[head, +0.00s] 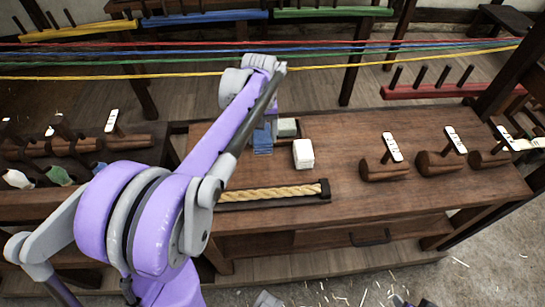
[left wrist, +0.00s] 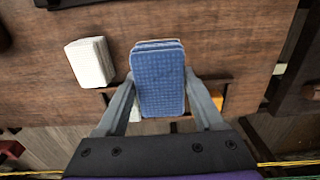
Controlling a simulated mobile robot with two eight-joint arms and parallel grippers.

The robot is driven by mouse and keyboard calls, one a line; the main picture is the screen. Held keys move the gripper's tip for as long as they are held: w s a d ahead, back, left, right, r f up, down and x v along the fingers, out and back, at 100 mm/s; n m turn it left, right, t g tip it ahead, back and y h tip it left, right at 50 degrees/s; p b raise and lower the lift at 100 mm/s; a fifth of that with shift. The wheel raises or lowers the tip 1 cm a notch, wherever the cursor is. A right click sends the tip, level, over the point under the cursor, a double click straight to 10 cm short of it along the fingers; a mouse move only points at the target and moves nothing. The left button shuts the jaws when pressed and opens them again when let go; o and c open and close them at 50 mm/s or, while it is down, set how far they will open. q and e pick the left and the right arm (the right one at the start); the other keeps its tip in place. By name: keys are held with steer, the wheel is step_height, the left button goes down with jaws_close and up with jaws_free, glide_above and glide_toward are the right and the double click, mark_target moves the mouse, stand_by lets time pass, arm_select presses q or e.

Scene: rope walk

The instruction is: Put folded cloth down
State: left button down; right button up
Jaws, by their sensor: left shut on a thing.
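A folded blue cloth (head: 262,141) shows beside the far end of my left arm in the head view. In the left wrist view the blue cloth (left wrist: 158,85) is a flat, stacked, ribbed pad between the two fingers. My left gripper (left wrist: 158,95) is shut on it, one finger along each side. The arm hides most of that gripper in the head view. The cloth is over the wooden bench top (head: 350,130); I cannot tell whether it touches the wood. My right gripper is not seen.
A white folded cloth (head: 303,155) and a pale green one (head: 287,127) are close by the blue one. A rope in a dark tray (head: 270,193) lies in front. Wooden mallet-like blocks (head: 385,170) stand at right. Coloured ropes (head: 350,69) stretch across behind. The bench's middle right is bare.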

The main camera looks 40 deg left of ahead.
arm_select(q)
step_height(320, 180, down, 4)
steer(key=shift+s+a+f, duration=0.1)
steer(key=shift+s+f, duration=0.05)
steer(key=shift+f, duration=0.1)
steer(key=shift+f+b, duration=0.4)
steer(key=shift+f, duration=1.6)
steer(key=shift+f, duration=0.2)
jaws_free()
